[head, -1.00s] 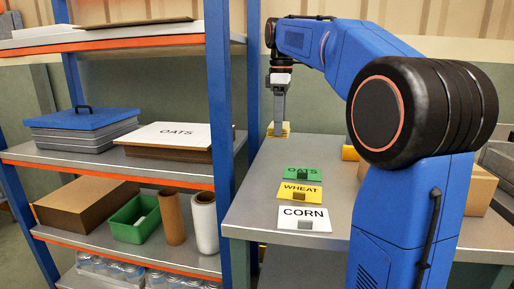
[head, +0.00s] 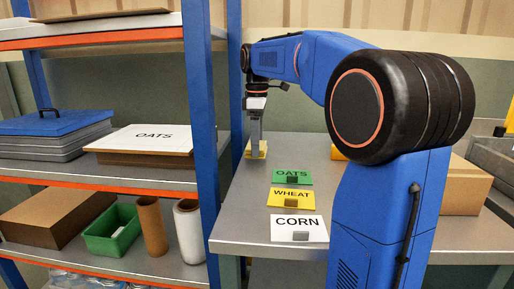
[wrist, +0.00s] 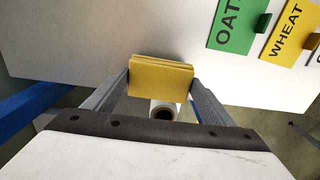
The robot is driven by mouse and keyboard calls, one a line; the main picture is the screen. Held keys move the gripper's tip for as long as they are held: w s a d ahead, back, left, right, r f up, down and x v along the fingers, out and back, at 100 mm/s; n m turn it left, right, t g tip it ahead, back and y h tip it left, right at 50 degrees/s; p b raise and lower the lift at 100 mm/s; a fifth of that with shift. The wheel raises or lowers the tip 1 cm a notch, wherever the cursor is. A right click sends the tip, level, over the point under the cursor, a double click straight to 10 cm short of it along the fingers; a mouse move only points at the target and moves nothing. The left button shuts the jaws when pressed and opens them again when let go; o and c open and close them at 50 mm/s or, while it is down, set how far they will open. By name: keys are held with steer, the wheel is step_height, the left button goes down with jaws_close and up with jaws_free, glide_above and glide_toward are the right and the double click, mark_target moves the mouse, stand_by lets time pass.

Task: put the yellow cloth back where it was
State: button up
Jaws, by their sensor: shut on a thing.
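The yellow cloth (head: 257,152) is a small folded stack between the fingers of my gripper (head: 255,143), at the left side of the grey table (head: 245,213). In the wrist view the cloth (wrist: 160,78) shows its layered edge, with a finger of my gripper (wrist: 160,88) against each side. My gripper is shut on it. The cloth overlaps the table's edge in that view; I cannot tell whether it touches the tabletop.
Green OATS (head: 291,177), yellow WHEAT (head: 290,198) and white CORN (head: 299,229) cards are on the table. A blue shelf post (head: 202,110) stands close to its left edge.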

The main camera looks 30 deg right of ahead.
steer(key=shift+f, duration=1.05)
steer(key=shift+f, duration=0.1)
steer(key=o, duration=1)
step_height(320, 180, up, 12)
steer(key=shift+r, duration=0.15)
